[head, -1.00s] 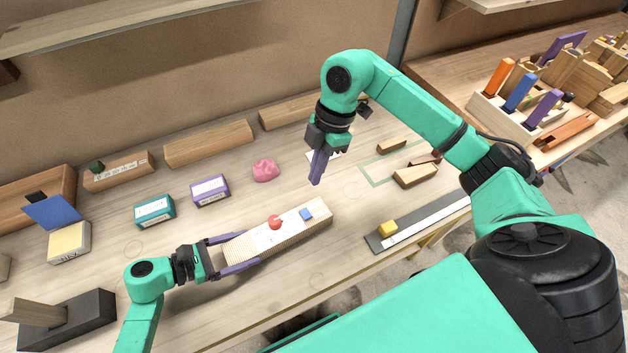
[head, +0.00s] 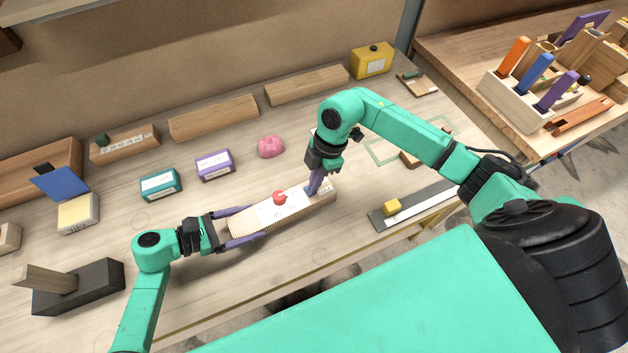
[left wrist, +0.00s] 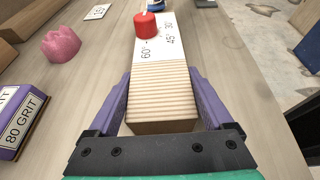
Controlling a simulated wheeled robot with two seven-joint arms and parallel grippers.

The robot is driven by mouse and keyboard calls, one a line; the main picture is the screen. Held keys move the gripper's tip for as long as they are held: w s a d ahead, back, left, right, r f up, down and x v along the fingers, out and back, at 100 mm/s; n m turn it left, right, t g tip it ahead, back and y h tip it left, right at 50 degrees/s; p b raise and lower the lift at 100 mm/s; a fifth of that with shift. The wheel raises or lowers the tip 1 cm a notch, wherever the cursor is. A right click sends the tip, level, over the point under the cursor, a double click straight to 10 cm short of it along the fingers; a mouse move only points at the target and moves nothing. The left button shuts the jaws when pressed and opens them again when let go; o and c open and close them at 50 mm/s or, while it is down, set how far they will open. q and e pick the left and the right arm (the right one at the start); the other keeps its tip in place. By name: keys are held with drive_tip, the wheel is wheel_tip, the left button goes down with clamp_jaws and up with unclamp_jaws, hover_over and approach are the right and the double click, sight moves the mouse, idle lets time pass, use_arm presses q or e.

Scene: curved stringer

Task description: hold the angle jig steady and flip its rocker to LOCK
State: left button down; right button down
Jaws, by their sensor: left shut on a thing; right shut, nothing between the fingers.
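The angle jig (head: 262,224) is a long ribbed wooden block with a white scale face and a red knob (head: 279,197). It lies on the bench in the head view. My left gripper (head: 238,225) is shut on its left end, one finger along each side. In the left wrist view the jig (left wrist: 163,95) runs away between the purple fingers, with angle marks by the red knob (left wrist: 147,24). My right gripper (head: 313,190) is shut and empty, its fingertips down at the jig's right end. They hide the blue rocker in the head view; I cannot tell whether they touch it.
A pink lump (head: 271,146), a purple box (head: 215,165) and a teal box (head: 160,184) stand behind the jig. The bench's front edge is close below the jig.

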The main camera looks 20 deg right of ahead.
drive_tip(key=shift+s+f, duration=0.2)
drive_tip(key=shift+f, duration=0.05)
drive_tip(key=shift+w+r, duration=0.15)
drive_tip(key=shift+w, duration=0.75)
drive_tip(key=shift+r, duration=0.15)
drive_tip(key=shift+r, duration=0.4)
drive_tip(key=a+v, duration=0.1)
drive_tip(key=v, duration=1.1)
drive_tip(key=shift+w+r, duration=0.2)
drive_tip(key=shift+r, duration=0.3)
drive_tip(key=shift+d, duration=0.15)
